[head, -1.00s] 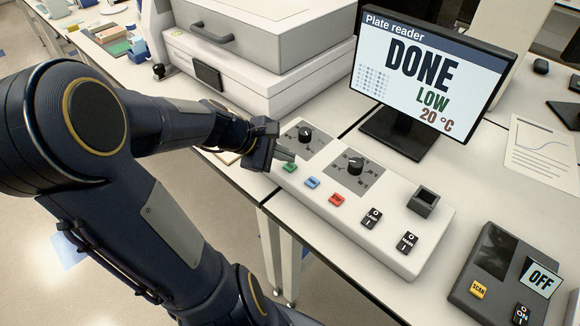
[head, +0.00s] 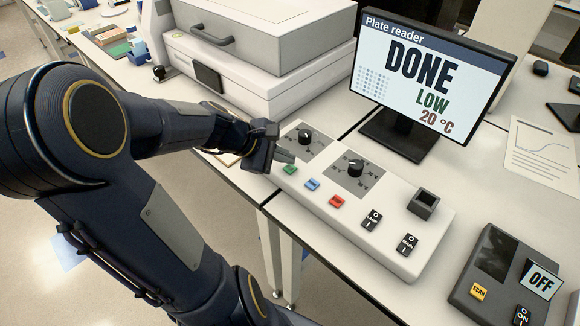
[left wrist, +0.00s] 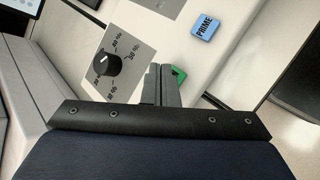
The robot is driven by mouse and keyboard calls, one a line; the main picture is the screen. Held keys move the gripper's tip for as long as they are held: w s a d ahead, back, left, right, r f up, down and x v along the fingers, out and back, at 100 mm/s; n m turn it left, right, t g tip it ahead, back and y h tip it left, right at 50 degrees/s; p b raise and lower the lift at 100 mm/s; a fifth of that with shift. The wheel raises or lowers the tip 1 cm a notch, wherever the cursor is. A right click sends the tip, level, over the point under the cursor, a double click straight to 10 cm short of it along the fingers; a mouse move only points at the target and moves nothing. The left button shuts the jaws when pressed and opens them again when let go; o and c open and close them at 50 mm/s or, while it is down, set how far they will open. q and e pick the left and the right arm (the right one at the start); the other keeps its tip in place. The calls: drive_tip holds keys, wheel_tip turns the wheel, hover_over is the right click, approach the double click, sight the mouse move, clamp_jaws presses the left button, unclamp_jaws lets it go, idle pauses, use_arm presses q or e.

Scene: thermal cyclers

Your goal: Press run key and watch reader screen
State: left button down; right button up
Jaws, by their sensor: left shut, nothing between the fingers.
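The plate reader screen (head: 425,75) stands at the upper right and reads "DONE", "LOW" and "20 °C". A pale control panel (head: 325,233) lies in front of it, with a green key (head: 289,169), a blue key (head: 312,184) and a red key (head: 337,202). In the left wrist view the blue key (left wrist: 205,26) reads "PRIME". My left gripper (head: 289,157) is shut and empty at the green key. In the left wrist view its fingertips (left wrist: 164,72) partly cover the green key (left wrist: 179,76), hiding any label. I cannot tell whether they touch it. My right gripper is not in view.
The panel also bears two black dials (head: 304,137) (head: 355,168), two rocker switches (head: 372,220) (head: 407,244) and a square socket (head: 424,203). A dark box (head: 493,250) with an "OFF" display is at the lower right. A large grey instrument (head: 260,60) stands behind the gripper.

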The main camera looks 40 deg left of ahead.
sight(285, 169)
use_arm(q)
drive_tip(key=shift+f, duration=0.1)
idle(0.7)
drive_tip(key=shift+f+b, duration=0.35)
drive_tip(key=shift+f+b, duration=0.35)
drive_tip(key=shift+f, duration=0.05)
idle(0.6)
drive_tip(key=shift+r, duration=0.1)
drive_tip(key=shift+r+p, duration=0.75)
drive_tip(key=shift+p, duration=0.1)
wheel_tip(285, 169, up, 5)
drive_tip(key=p, duration=0.4)
drive_tip(key=shift+p, duration=0.35)
